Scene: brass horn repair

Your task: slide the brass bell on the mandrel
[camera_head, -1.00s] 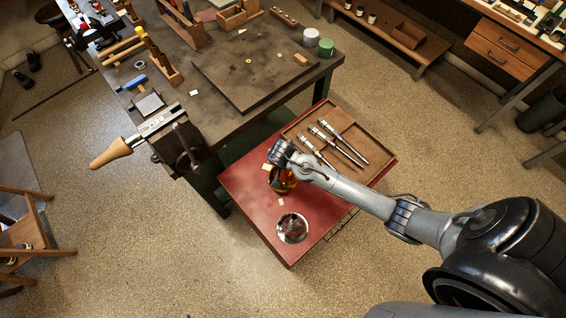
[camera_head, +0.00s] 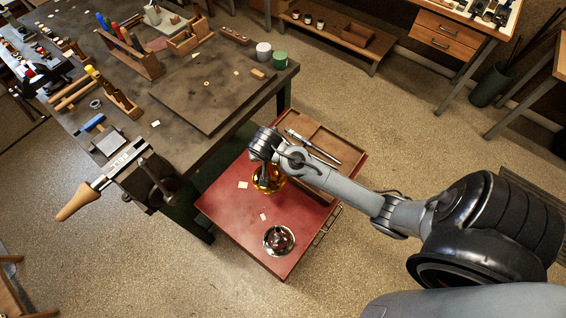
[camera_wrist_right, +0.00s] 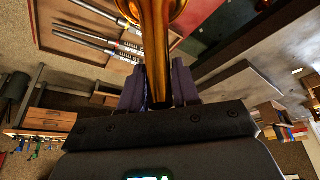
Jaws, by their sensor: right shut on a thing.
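The brass bell (camera_head: 269,180) shows as a gold shape over the red cart top, partly hidden under my right wrist in the head view. In the right wrist view the bell (camera_wrist_right: 155,30) is shiny, with a narrow stem running down between the fingers. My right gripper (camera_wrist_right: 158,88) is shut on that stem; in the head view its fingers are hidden. My left gripper is not in view.
The red cart (camera_head: 232,212) holds a brown tray (camera_head: 325,140) with long tools and a round metal dish (camera_head: 279,240). The dark workbench (camera_head: 185,125) carries a flat board, wooden racks and cups. Floor left of the cart is open.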

